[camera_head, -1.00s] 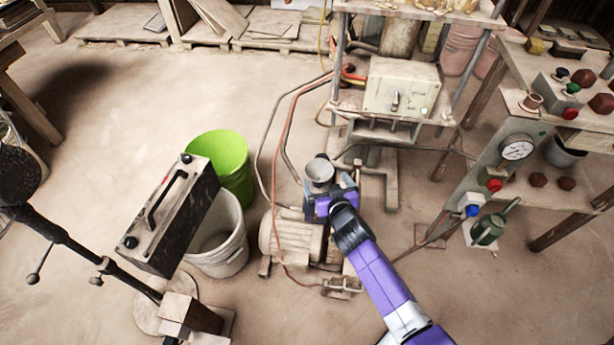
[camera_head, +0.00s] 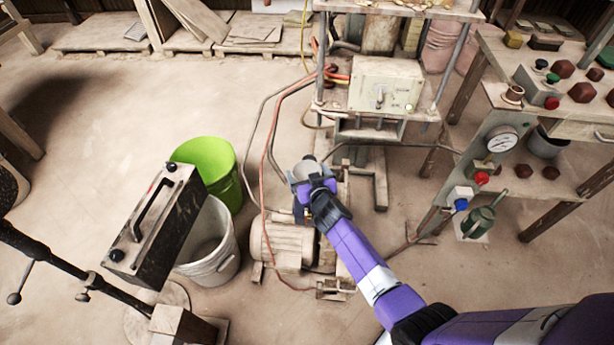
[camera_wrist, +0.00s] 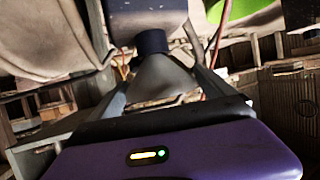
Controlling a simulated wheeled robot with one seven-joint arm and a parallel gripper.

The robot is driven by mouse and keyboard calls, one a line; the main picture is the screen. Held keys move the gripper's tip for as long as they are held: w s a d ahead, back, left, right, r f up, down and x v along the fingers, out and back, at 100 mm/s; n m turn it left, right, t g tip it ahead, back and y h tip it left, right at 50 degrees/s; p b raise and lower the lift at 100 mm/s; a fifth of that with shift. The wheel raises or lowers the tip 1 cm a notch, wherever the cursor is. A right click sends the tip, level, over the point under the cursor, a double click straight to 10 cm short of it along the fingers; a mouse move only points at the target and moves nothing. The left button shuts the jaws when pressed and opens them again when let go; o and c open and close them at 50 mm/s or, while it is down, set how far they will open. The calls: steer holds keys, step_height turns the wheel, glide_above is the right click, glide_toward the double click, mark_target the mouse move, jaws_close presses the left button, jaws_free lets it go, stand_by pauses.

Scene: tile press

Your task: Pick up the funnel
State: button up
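The funnel (camera_head: 305,170) is a small grey cup shape above the motor in the head view. In the wrist view its grey cone (camera_wrist: 160,78) lies between the two dark fingers, with a dark blue part beyond it. My purple gripper (camera_head: 312,182) is right at the funnel in the head view and covers part of it. In the wrist view my gripper (camera_wrist: 160,85) has its fingers spread, one on each side of the cone. I cannot tell whether they touch it. What bears the funnel is partly hidden.
The motor (camera_head: 285,242) stands on the floor below. A green bucket (camera_head: 217,165) and a white bucket (camera_head: 215,255) stand to the left. Hoses (camera_head: 265,130) run close by. The press control box (camera_head: 385,88) is behind, and a gauge panel (camera_head: 500,142) is at the right.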

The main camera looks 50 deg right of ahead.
steer(key=c, duration=1.1)
steer(key=shift+r, duration=0.1)
steer(key=shift+c, duration=0.2)
